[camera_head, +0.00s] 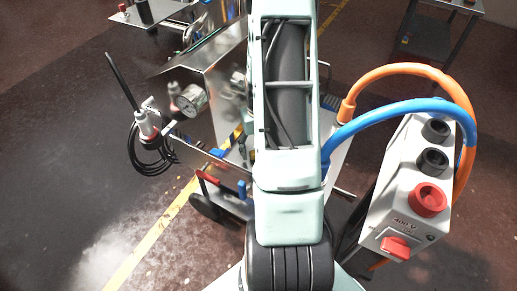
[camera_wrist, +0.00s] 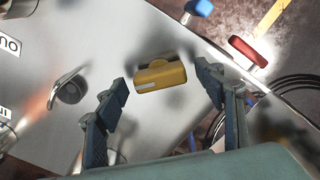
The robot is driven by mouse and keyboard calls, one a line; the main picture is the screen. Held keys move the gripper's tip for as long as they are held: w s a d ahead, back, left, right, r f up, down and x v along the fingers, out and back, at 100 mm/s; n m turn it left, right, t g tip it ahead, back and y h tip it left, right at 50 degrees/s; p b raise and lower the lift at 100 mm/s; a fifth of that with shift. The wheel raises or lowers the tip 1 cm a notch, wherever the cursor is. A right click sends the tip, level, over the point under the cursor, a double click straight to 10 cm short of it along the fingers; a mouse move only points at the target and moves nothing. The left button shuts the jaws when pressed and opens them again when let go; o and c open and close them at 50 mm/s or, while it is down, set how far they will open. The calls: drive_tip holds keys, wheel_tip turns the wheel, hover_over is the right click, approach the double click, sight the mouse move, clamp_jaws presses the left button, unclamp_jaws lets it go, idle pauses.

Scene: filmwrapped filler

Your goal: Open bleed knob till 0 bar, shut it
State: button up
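In the wrist view a yellow knob (camera_wrist: 160,77) sits on a bare metal panel (camera_wrist: 95,35); it may be the bleed knob, but no label on it is readable. My gripper (camera_wrist: 162,79) is open, with one finger on each side of the knob and visible gaps to both. I cannot tell the depth between fingertips and knob. My arm covers the middle of the head view, and the yellow knob does not show there.
A red handle (camera_wrist: 250,50) and a blue knob (camera_wrist: 200,7) lie beyond the right finger. A metal lever (camera_wrist: 68,90) is left of the gripper. A grey control box (camera_head: 412,160) with red knobs and thick orange (camera_head: 410,69) and blue hoses (camera_head: 385,107) stands right.

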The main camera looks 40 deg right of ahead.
drive_tip(key=shift+r, duration=0.1)
wheel_tip(320, 180, up, 12)
idle(0.6)
idle(0.4)
